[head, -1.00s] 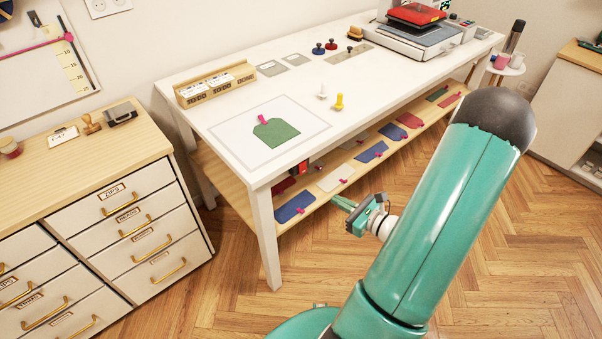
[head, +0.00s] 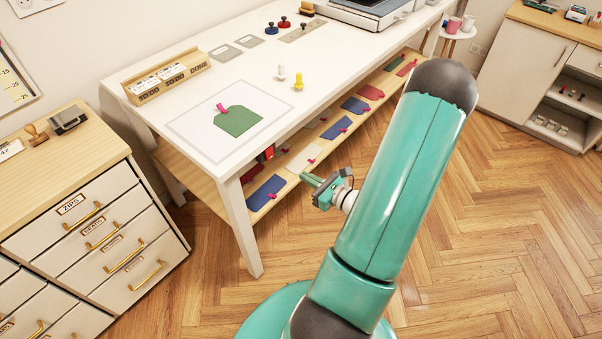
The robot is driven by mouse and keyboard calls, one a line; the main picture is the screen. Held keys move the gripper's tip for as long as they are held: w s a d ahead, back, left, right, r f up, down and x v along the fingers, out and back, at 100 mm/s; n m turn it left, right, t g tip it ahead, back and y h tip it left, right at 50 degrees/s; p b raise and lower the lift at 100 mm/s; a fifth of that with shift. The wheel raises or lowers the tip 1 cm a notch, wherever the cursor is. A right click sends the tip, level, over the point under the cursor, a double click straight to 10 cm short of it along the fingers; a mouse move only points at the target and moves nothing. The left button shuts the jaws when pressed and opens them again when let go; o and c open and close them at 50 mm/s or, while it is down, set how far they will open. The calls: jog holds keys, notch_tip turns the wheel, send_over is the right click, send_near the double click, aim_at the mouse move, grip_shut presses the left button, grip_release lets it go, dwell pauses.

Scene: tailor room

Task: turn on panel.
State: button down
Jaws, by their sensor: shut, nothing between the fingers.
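No panel is clearly shown in the head view. A grey and white machine (head: 375,14) stands at the back of the white table (head: 205,85), and its upper part is cut off by the top edge. Whether it carries the panel, I cannot tell. My gripper (head: 308,180) is shut and empty. It appears in front of the table's lower shelf, below the tabletop and well apart from the machine. Part of my arm covers the floor to the right of the gripper.
The tabletop holds a card box (head: 167,80), a green fabric piece (head: 238,121), a yellow pawn-like piece (head: 298,82) and stamps. The lower shelf (head: 290,180) holds fabric pieces. A drawer cabinet (head: 75,200) stands left. Wooden floor (head: 510,210) is free on the right.

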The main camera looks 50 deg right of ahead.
aim_at(271, 158)
jog(key=w, duration=0.4)
jog(key=w+f, duration=0.1)
jog(key=w, duration=0.7)
jog(key=shift+a+f, duration=0.2)
jog(key=shift+f, duration=0.05)
jog(key=shift+w, duration=0.25)
jog(key=shift+f, duration=0.1)
